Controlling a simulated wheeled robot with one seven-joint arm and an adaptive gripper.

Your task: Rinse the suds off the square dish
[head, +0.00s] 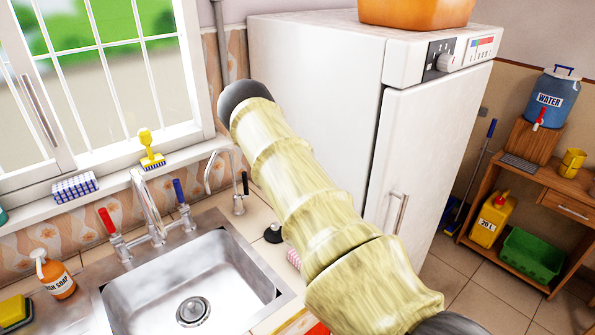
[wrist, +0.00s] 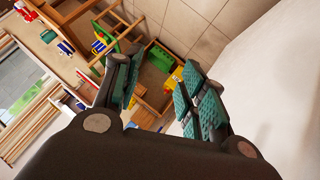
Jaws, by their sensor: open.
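I cannot make out a square dish or suds in either view. The metal sink (head: 235,268) is empty in the part I see, with its round drain (head: 193,311) bare. A tap (head: 147,205) with a red handle (head: 107,220) and a blue handle (head: 179,191) stands behind it, and no water shows. My gripper (wrist: 163,60) is open in the wrist view, with nothing between its teal-padded fingers. It is apart from the sink and out of the head view. My arm crosses the head view and hides part of the counter right of the sink.
A soap bottle (head: 55,275) and yellow sponge (head: 14,310) are left of the sink. A white fridge (head: 325,95) stands behind my arm. A wooden shelf (head: 563,187) is far right, with open floor before it.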

